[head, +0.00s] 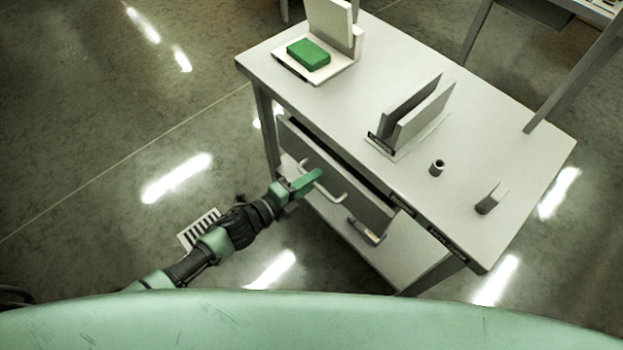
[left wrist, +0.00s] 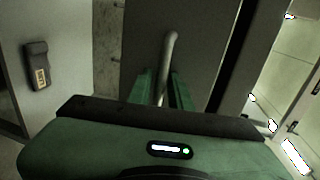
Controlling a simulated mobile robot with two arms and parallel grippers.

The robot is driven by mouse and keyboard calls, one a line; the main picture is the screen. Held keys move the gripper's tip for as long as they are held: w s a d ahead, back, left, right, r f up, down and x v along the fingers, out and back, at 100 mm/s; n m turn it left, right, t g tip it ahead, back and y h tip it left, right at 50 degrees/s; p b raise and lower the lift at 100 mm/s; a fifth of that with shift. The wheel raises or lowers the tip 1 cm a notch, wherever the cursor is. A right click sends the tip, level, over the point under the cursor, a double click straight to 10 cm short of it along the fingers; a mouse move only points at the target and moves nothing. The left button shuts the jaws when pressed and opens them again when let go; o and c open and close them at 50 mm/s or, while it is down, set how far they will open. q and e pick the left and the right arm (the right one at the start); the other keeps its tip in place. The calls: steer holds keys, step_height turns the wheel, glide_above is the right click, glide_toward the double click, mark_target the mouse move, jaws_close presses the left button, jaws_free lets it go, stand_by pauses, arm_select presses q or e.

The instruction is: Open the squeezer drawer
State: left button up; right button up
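The drawer (head: 372,208) under the white table top is pulled out part way; a dark gap shows behind its grey front. Its pale bar handle (head: 335,194) sticks out from the front. My left gripper (head: 312,179) is at this handle. In the left wrist view the handle (left wrist: 170,50) runs between the two green fingers (left wrist: 163,92), which are close in on it from both sides. Their exact contact is partly hidden by the gripper body. My right gripper is not in view. The drawer's contents cannot be made out.
The white table (head: 300,100) carries a green block (head: 308,54) on a stand, an upright two-plate holder (head: 420,115), a small cylinder (head: 437,167) and a small upright piece (head: 491,199). A grey labelled fitting (head: 365,231) sits low beside the drawer.

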arm_select(q)
jaws_close()
stand_by(1.4)
